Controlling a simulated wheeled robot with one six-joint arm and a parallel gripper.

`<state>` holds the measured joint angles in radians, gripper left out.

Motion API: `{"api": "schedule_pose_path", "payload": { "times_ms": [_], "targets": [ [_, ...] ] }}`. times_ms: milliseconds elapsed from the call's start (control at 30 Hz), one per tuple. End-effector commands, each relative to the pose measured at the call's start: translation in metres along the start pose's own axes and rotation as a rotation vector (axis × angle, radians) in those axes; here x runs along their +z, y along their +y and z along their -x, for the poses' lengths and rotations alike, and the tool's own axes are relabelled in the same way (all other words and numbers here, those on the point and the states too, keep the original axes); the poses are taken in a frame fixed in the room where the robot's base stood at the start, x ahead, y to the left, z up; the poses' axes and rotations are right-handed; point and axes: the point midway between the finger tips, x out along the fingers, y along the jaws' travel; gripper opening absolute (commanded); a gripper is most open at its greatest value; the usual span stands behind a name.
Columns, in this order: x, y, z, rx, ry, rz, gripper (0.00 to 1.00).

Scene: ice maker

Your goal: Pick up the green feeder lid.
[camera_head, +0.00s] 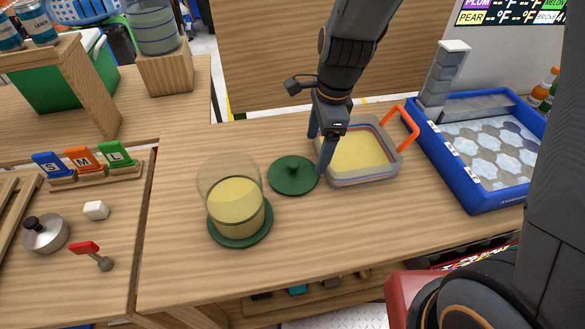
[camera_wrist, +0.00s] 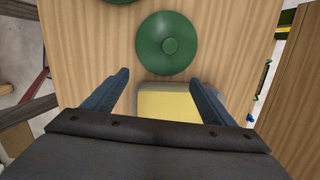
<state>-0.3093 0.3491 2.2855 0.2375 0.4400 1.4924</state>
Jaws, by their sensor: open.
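The green feeder lid (camera_head: 293,175) is a round disc with a small knob on top. It lies flat on the wooden table, between a clear jar (camera_head: 235,205) of yellow contents and a clear tray (camera_head: 372,178) of yellow contents. In the wrist view the lid (camera_wrist: 167,43) is beyond my fingertips, its knob facing the camera. My gripper (camera_head: 319,152) is open and empty above the tray's left side, to the right of the lid. In the wrist view its fingers (camera_wrist: 159,78) are spread apart, with the yellow tray (camera_wrist: 165,103) partly showing between them.
The jar stands on a green base (camera_head: 240,236). A blue bin (camera_head: 482,148) with hexagonal cells stands at the right. The wooden table (camera_head: 330,235) is clear in front of the lid and tray.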

Motion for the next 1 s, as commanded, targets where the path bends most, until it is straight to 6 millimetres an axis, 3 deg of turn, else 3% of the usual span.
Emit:
{"api": "schedule_pose_path", "payload": {
  "times_ms": [100,300,733,1000],
  "targets": [
    [0.027,-0.007,-0.003,0.007,-0.015,-0.192,0.78],
    [0.047,-0.013,-0.009,0.013,-0.026,-0.365,0.78],
    [0.048,-0.013,-0.044,0.016,-0.027,-0.388,0.78],
    [0.047,-0.011,-0.078,0.015,-0.027,-0.387,0.78]
  ]
}}
